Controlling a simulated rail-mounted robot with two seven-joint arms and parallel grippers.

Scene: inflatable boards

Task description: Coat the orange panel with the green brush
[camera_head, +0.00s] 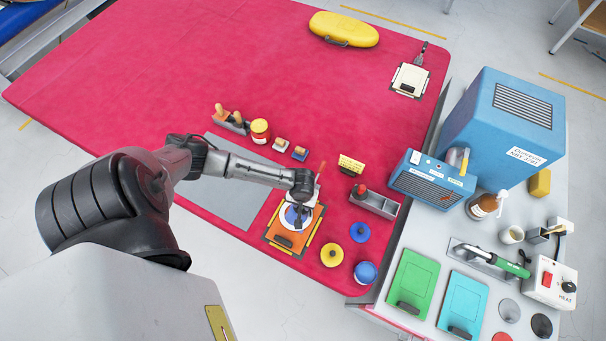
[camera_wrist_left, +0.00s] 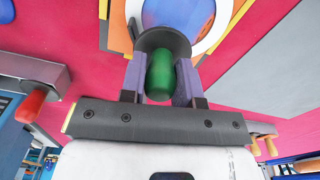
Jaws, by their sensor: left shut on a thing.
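The orange panel (camera_head: 281,240) lies on the red mat below my left gripper, with a white ring and a blue centre on it. Part of the orange panel (camera_wrist_left: 133,10) shows at the top of the left wrist view. My left gripper (camera_wrist_left: 161,82) is shut on the green brush (camera_wrist_left: 160,72), and its rounded green handle end faces the camera between the fingers. In the head view my left gripper (camera_head: 299,207) is over the panel. The brush's bristles are hidden, so I cannot tell whether they touch the panel. My right gripper is not in view.
A grey sheet (camera_head: 225,195) lies left of the panel. A workbench with a blue machine (camera_head: 500,125) stands farther right. The upper left of the red mat (camera_head: 180,70) is clear.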

